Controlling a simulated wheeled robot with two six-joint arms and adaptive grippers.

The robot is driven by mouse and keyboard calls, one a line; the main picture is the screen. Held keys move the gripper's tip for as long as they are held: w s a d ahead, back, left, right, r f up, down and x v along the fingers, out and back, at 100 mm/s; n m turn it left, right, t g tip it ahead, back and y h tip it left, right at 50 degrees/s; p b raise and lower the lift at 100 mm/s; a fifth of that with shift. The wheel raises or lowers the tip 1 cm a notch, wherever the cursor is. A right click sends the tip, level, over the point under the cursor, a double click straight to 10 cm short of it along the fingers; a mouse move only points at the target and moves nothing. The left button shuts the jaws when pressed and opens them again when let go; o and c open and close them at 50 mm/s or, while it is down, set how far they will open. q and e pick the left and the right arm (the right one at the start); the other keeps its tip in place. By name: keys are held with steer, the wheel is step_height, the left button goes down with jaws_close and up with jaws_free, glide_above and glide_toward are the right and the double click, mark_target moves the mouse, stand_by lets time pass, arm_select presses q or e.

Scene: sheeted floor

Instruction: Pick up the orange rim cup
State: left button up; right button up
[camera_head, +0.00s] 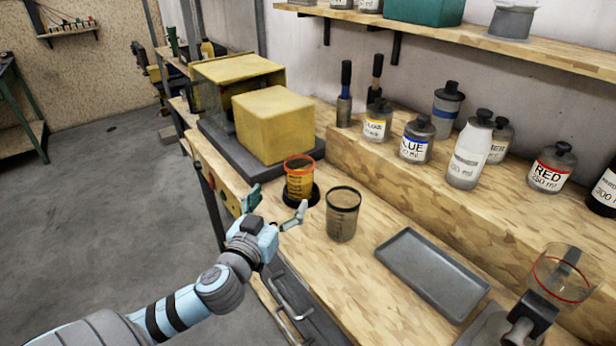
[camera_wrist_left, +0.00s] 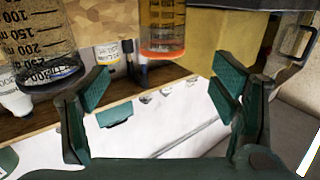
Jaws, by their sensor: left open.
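The orange rim cup (camera_head: 299,182) stands upright on a round black base on the wooden bench, with amber showing through its clear, marked wall. My left gripper (camera_head: 277,204) is open and empty just in front of the cup, its fingers spread toward it and not around it. In the left wrist view, which appears upside down, the orange rim cup (camera_wrist_left: 162,30) lies beyond the gap between the open green finger pads (camera_wrist_left: 161,88). My right gripper is not in view.
A dark-rimmed clear cup (camera_head: 342,215) stands close right of the orange one. A yellow block machine (camera_head: 273,125) is behind. A grey tray (camera_head: 433,273) and a red-rimmed clear vessel (camera_head: 565,277) are to the right. Several labelled bottles line the raised ledge (camera_head: 430,185).

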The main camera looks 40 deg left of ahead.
arm_select(q)
glide_toward(304, 161)
steer(key=shift+w+a+r, duration=0.15)
steer(key=shift+r, duration=0.1)
steer(key=x, duration=0.6)
steer(key=shift+w+f, duration=0.2)
steer(key=shift+w, duration=0.15)
steer(key=shift+s, duration=0.1)
steer(key=c, duration=1.5)
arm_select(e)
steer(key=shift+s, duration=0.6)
arm_select(q)
steer(key=shift+r, duration=0.1)
